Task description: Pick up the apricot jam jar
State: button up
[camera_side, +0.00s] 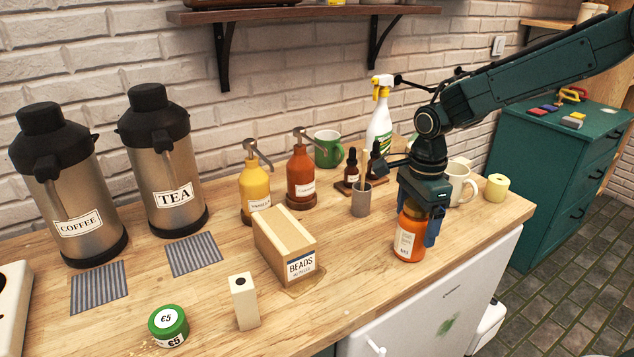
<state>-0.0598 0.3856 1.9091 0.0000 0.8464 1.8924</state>
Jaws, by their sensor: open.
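The apricot jam jar (408,240) is an orange jar with a white label, standing upright on the wooden counter near its front edge, right of centre in the side view. My gripper (420,222) is directly above it and pointing down. Its jaws are open and reach down around the jar's upper part, with one blue finger visible at the jar's right side. My gripper hides the jar's top. I cannot tell whether the fingers touch the jar.
A beads box (285,247) stands left of the jar, and a grey cup (361,200) is behind it. A cream mug (461,184) and yellow roll (496,188) are to the right. Syrup pump bottles (301,178) stand farther back. The counter between box and jar is mostly clear.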

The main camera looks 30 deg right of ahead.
dwell(0.3)
jog(key=c, duration=1.4)
jog(key=shift+r, duration=0.15)
notch_tip(320, 180, up, 20)
jog(key=shift+f, duration=0.1)
